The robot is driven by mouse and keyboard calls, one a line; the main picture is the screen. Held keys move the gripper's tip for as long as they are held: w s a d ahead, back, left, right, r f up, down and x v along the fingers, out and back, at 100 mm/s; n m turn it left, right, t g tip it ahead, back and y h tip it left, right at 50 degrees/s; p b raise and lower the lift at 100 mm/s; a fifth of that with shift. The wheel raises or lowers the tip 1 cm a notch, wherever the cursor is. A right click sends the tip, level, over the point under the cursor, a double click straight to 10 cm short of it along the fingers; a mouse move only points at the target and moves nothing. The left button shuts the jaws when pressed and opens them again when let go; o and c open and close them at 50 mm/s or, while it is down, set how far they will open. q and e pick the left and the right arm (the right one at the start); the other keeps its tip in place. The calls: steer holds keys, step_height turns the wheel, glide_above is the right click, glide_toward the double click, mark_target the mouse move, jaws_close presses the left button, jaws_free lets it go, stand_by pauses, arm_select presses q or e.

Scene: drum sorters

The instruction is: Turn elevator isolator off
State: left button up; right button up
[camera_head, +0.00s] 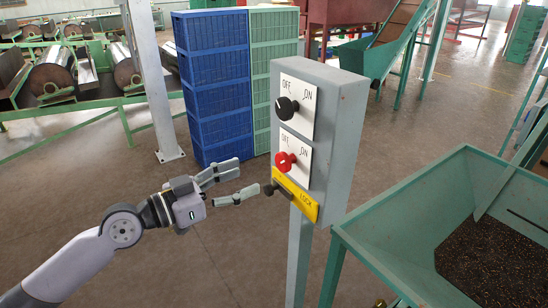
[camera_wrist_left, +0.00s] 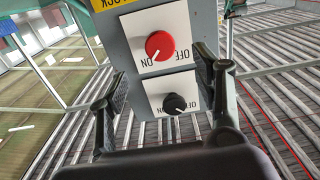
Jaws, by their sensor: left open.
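A grey control box (camera_head: 340,110) on a post carries two white OFF/ON plates. The upper plate has a black knob (camera_head: 286,108), the lower one a red knob (camera_head: 284,161). Below is a yellow LOCK plate (camera_head: 305,205) with a dark handle (camera_head: 272,188). The red knob (camera_wrist_left: 159,45) shows upside down in the left wrist view, its white mark toward ON. The black knob (camera_wrist_left: 176,104) is there too; its setting is unclear. My left gripper (camera_head: 248,178) is open and empty, left of the box near the red knob and handle, apparently not touching. My right gripper is out of view.
A green hopper (camera_head: 400,215) with dark granules stands right of the box. Blue crates (camera_head: 215,80) and light green crates (camera_head: 272,45) are stacked behind it. A grey post (camera_head: 150,80) and rollers (camera_head: 50,75) are at the left. The floor around my left arm is clear.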

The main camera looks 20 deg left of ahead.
mark_target(280, 164)
arm_select(q)
steer(key=p+x, duration=0.4)
steer(key=x, duration=0.4)
steer(key=shift+r, duration=0.1)
steer(key=shift+w+d, duration=0.3)
steer(key=shift+w, duration=0.05)
steer(key=shift+c, duration=0.6)
steer(key=c, duration=1.1)
